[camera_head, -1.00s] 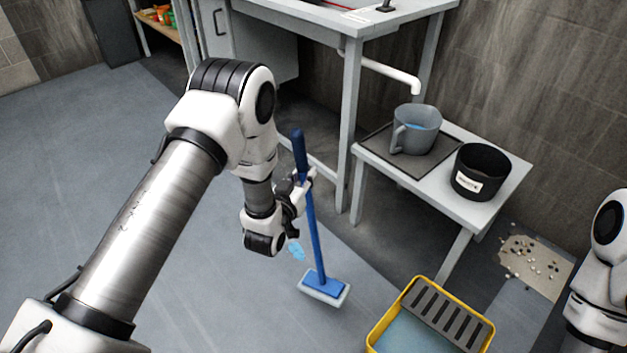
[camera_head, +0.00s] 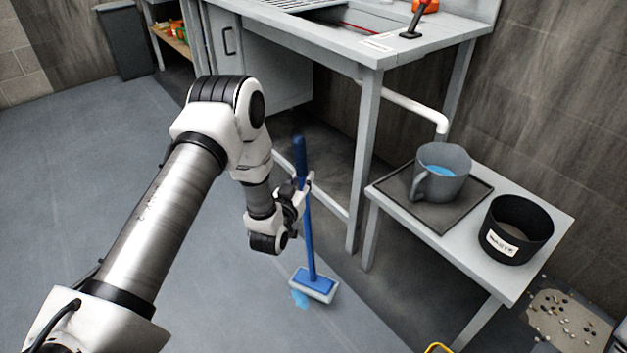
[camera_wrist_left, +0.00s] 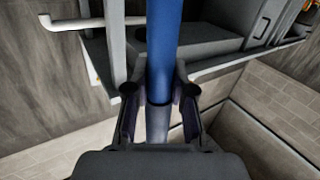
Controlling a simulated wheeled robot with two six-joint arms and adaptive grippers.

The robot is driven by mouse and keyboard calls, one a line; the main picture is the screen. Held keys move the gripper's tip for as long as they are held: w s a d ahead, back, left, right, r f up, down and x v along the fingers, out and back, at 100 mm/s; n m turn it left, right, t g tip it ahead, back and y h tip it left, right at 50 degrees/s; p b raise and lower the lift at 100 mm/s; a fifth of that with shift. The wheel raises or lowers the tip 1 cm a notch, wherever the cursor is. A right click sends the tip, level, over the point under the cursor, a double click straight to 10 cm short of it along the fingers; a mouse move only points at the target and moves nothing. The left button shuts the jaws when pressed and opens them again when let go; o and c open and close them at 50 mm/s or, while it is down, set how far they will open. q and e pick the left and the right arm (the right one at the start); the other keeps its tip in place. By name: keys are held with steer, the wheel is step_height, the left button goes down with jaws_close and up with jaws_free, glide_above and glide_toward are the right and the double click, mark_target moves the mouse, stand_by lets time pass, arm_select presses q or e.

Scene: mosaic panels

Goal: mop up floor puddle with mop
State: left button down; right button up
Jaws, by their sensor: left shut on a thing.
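My left gripper (camera_head: 301,192) is shut on the blue handle of the mop (camera_head: 309,240), which stands nearly upright. The handle also shows between the fingers in the left wrist view (camera_wrist_left: 163,50). The mop's blue and white head (camera_head: 314,284) is at floor level. A small light-blue puddle (camera_head: 299,299) shows on the grey floor at the left front edge of the mop head. The head seems to cover part of it. My right gripper is out of view.
A low table (camera_head: 535,212) at the right bears a tray (camera_head: 452,221), a grey jug (camera_head: 441,173) with blue liquid and a black waste bin (camera_head: 515,230). A yellow rim (camera_head: 438,348) shows at the bottom edge. Pebbles (camera_head: 566,322) lie at right. Floor at left is clear.

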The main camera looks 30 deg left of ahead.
arm_select(q)
steer(key=a+f, duration=0.1)
steer(key=a+y, duration=0.1)
steer(key=shift+s+a+f+b, duration=0.2)
steer(key=shift+a+f+b, duration=0.1)
steer(key=shift+f, duration=0.05)
step_height(320, 180, down, 7)
steer(key=b, duration=0.4)
steer(key=shift+b, duration=0.35)
